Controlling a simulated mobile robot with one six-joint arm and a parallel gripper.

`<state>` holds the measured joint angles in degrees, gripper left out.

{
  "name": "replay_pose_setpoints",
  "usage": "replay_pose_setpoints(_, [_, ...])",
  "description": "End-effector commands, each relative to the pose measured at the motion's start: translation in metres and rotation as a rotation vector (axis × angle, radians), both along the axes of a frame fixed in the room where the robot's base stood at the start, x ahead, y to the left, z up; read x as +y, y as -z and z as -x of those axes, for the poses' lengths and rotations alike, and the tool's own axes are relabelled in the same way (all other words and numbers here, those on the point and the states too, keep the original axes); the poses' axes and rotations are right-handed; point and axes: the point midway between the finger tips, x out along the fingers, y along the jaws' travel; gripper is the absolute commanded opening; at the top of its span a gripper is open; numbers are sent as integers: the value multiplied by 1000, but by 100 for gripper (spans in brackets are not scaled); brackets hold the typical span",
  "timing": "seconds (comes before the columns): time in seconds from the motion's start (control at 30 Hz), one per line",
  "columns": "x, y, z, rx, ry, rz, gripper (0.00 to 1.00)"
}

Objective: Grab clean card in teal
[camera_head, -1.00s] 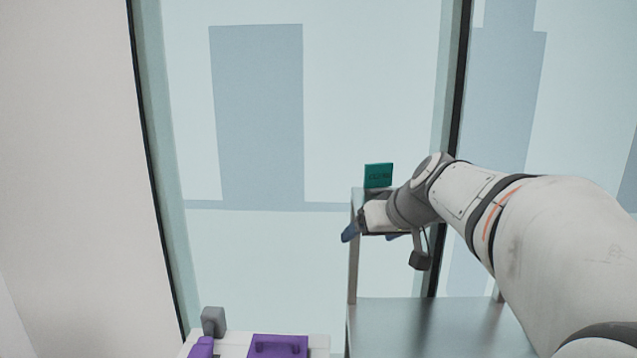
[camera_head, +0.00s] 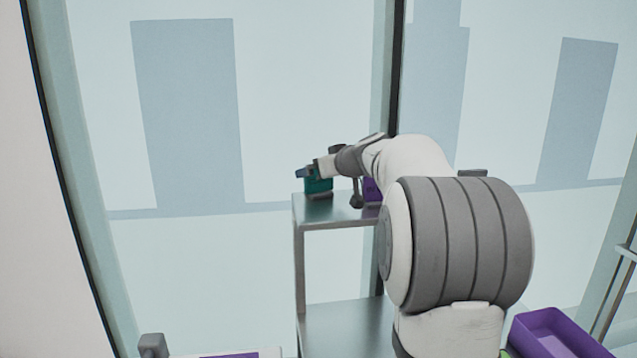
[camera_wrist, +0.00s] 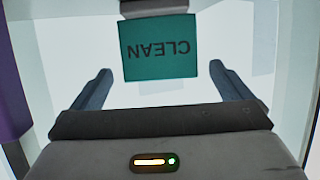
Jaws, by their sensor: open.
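The teal card (camera_head: 318,187) stands upright on the top of a metal shelf (camera_head: 335,212). In the wrist view the teal card (camera_wrist: 158,47) shows the word CLEAN upside down, with a grey holder at its edge. My gripper (camera_wrist: 162,82) is open, its two dark fingers spread to either side and the card between and beyond them. In the head view my gripper (camera_head: 308,172) is at the card's upper part, partly overlapping it.
A purple thing (camera_head: 371,190) stands on the shelf to the right of the card, partly behind my arm. A purple bin (camera_head: 556,335) is at the lower right. A grey block (camera_head: 153,345) and a purple item (camera_head: 232,355) are at the lower left. A window wall lies behind.

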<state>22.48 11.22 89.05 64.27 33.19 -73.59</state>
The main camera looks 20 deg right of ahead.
Motion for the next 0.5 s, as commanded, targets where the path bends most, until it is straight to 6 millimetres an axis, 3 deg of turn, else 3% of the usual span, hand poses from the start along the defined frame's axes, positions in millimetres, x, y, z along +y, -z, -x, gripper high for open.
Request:
replay_pose_setpoints(0.27, [0,1,-3,-1,1,1,98])
replay_pose_setpoints(0.5, [0,1,-2,-1,1,1,79])
